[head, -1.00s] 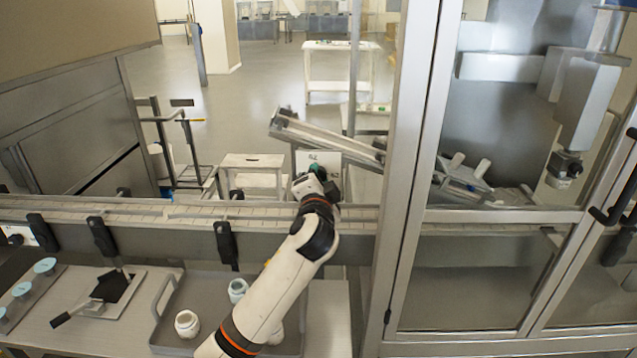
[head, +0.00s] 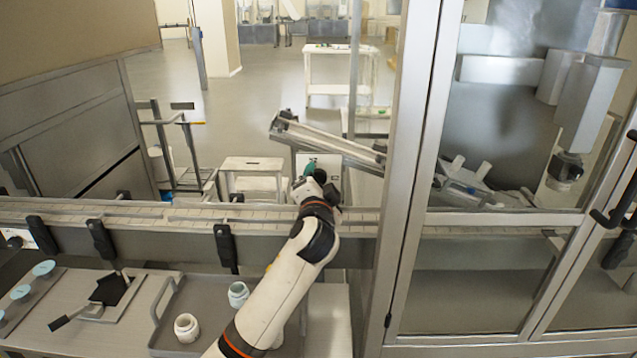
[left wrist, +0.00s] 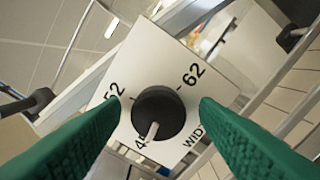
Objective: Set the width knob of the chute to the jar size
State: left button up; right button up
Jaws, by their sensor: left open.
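The width knob (left wrist: 158,113) is round and black with a pale pointer. It sits on a white plate (left wrist: 150,72) marked 52, 62, a partly hidden number starting with 4, and "WIDTH". The pointer is turned toward the number starting with 4. My left gripper (left wrist: 160,102) has green fingers, one on each side of the knob, open, with gaps to it. In the head view my left gripper (head: 314,178) is in front of the plate (head: 318,160) below the chute (head: 325,140), hiding the knob. Two white jars (head: 187,327) (head: 238,293) stand on the grey tray (head: 205,290).
A conveyor (head: 150,212) with black clamps runs across below the chute. A glass-doored metal frame (head: 405,180) stands close on the right of my left arm. A dark scraper (head: 110,289) and light-blue lids (head: 43,268) lie at the lower left.

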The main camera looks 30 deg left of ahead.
pick_arm(q)
jog(key=b+v, duration=0.1)
jog(key=v, duration=1.1)
jog(key=shift+b, duration=0.3)
jog(key=shift+s, duration=0.1)
